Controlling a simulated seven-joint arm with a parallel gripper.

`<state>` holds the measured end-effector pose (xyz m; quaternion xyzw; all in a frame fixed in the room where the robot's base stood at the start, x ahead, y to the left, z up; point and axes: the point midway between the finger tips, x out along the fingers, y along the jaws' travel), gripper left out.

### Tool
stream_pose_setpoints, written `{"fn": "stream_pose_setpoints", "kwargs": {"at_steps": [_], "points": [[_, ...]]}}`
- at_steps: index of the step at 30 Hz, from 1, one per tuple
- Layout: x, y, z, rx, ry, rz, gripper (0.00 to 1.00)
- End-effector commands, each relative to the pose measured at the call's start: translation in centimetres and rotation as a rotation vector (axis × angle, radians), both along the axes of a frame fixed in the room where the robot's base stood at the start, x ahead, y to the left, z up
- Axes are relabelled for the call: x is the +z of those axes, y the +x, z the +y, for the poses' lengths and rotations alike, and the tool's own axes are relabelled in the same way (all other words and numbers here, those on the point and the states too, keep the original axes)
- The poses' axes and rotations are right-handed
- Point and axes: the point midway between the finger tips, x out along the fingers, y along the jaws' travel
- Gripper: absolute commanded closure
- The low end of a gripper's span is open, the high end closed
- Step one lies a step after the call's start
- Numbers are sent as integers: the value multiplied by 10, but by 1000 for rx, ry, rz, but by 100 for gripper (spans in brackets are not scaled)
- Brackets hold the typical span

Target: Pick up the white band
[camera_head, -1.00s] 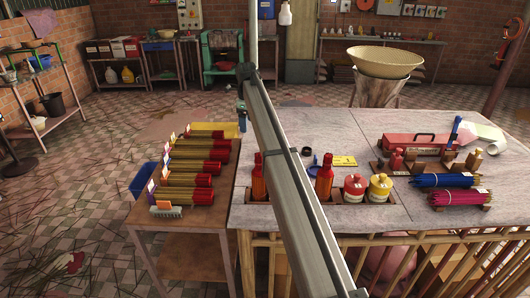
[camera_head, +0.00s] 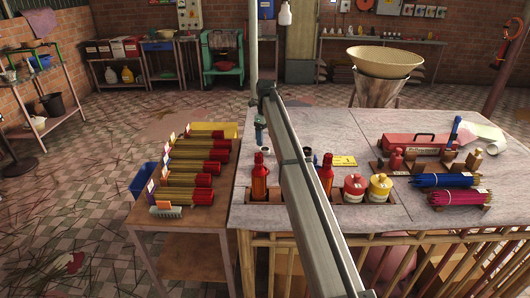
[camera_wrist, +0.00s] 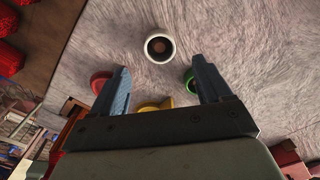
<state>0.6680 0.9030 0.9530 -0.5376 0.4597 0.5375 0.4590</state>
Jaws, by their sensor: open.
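The white band (camera_wrist: 159,46) lies on the grey stone tabletop (camera_wrist: 245,50) as a ring with a dark centre, just beyond my fingertips in the wrist view. It also shows small in the head view (camera_head: 265,149), behind the red bottles. My gripper (camera_wrist: 165,78) is open and empty, with its blue fingers apart on either side below the band. In the head view my gripper (camera_head: 260,130) is above the left part of the tabletop, near the band. The exact height gap cannot be told.
In the wrist view a red ring (camera_wrist: 99,82) is by the left finger, a green ring (camera_wrist: 188,77) by the right, and a yellow piece (camera_wrist: 160,103) between. Red bottles (camera_head: 259,180) stand in front. Incense bundles (camera_head: 190,180) lie on the left table.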

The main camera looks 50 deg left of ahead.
Motion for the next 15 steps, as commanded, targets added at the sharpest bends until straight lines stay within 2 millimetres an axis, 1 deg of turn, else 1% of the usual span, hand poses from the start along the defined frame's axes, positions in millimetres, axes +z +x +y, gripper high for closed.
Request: {"fn": "stream_pose_setpoints", "kwargs": {"at_steps": [7, 15], "points": [[-13, 0, 2, 1, 0, 0, 22], [-47, 0, 5, 0, 0, 0, 22]]}}
